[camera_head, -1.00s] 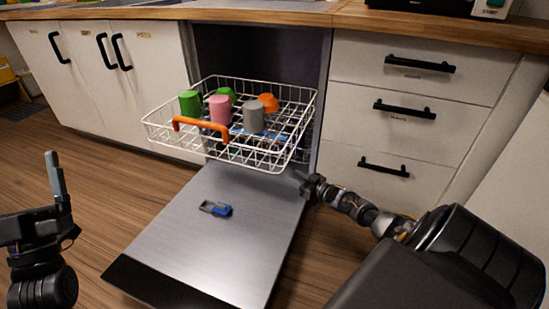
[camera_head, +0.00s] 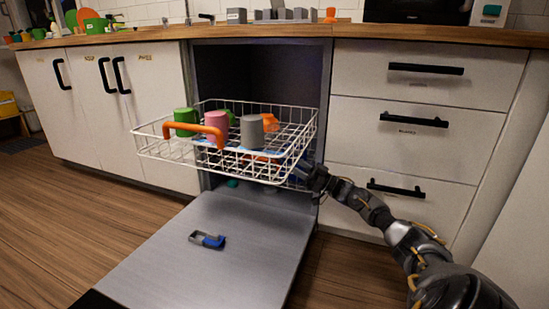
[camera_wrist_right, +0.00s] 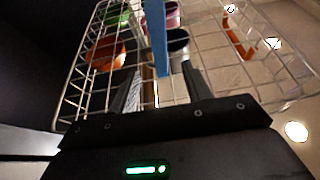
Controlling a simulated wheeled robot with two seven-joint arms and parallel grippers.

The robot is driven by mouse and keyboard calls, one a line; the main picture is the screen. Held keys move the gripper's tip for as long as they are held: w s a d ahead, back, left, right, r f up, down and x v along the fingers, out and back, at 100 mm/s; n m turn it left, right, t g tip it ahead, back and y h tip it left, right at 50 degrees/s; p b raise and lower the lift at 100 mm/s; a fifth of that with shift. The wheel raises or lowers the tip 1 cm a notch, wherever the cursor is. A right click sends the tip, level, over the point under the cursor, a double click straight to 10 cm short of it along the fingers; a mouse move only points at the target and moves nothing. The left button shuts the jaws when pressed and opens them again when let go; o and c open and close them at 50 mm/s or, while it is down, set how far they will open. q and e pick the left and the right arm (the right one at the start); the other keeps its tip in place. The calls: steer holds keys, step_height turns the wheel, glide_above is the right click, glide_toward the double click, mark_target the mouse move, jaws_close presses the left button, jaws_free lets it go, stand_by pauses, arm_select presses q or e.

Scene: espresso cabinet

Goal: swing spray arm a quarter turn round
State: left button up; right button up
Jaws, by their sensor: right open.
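The blue spray arm (camera_wrist_right: 157,38) shows in the right wrist view as a bar under the white wire rack (camera_wrist_right: 215,45). In the head view the rack (camera_head: 150,154) is pulled out, and only bits of blue show through its wires. My right gripper (camera_head: 304,170) is at the rack's right side, low by the dishwasher opening. In the right wrist view my right gripper (camera_wrist_right: 161,72) is open, with the near end of the blue bar between its fingers. I cannot tell whether they touch it. My left gripper is out of view.
The rack holds a green cup (camera_head: 185,120), a pink cup (camera_head: 216,124), a grey cup (camera_head: 252,131) and orange ware (camera_head: 270,122). A blue-and-grey item (camera_head: 207,240) lies on the lowered door (camera_head: 200,270). Drawers (camera_head: 400,150) stand at right.

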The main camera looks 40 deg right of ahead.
steer(key=b+x, duration=0.3)
steer(key=x, duration=0.5)
steer(key=shift+w+a+f+b, duration=0.1)
steer(key=shift+a+b, duration=0.05)
steer(key=shift+b, duration=0.25)
steer(key=shift+w+a+r, duration=0.15)
steer(key=shift+w+r, duration=0.1)
steer(key=shift+w, duration=0.15)
jaws_close()
